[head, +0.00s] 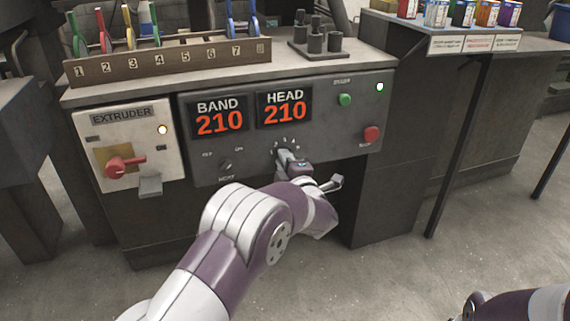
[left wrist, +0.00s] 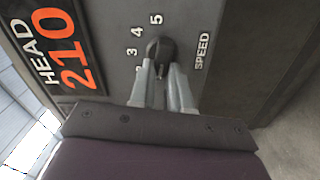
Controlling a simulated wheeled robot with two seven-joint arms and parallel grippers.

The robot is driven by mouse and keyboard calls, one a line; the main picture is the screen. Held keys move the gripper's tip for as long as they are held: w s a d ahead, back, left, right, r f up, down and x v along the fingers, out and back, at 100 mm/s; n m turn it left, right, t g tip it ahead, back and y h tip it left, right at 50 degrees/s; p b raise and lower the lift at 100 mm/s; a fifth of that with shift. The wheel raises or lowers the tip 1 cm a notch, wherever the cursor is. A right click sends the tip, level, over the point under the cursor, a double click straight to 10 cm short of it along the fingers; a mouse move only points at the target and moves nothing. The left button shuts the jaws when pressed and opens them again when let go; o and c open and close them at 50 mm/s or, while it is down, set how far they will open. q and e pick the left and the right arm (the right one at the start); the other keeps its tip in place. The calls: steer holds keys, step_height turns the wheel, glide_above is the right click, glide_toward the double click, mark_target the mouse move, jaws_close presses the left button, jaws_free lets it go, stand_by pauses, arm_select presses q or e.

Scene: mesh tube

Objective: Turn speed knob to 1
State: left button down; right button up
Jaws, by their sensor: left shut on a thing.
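The speed knob (left wrist: 161,47) is a small dark knob on the front of the grey control panel (head: 330,110), below the HEAD display. In the left wrist view the numbers 3, 4 and 5 show around it, with the word SPEED (left wrist: 203,51) to its right. Lower numbers are hidden behind my fingers. My left gripper (left wrist: 164,72) is shut on the knob, one finger on each side. In the head view my left gripper (head: 284,157) is at the panel and covers most of the knob. Which number the knob points to, I cannot tell. My right gripper is out of view.
The BAND display (head: 219,115) and HEAD display (head: 284,107) both read 210. A green button (head: 345,99) and a red button (head: 371,134) sit to the right.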

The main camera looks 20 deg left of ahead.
arm_select(q)
steer(key=shift+f, duration=0.2)
stand_by(0.3)
steer(key=c, duration=1.1)
jaws_free()
steer(key=shift+r, duration=0.1)
steer(key=shift+s, duration=0.1)
steer(key=p+v, duration=0.5)
steer(key=v, duration=0.7)
steer(key=shift+s+d, duration=0.2)
steer(key=shift+s, duration=0.05)
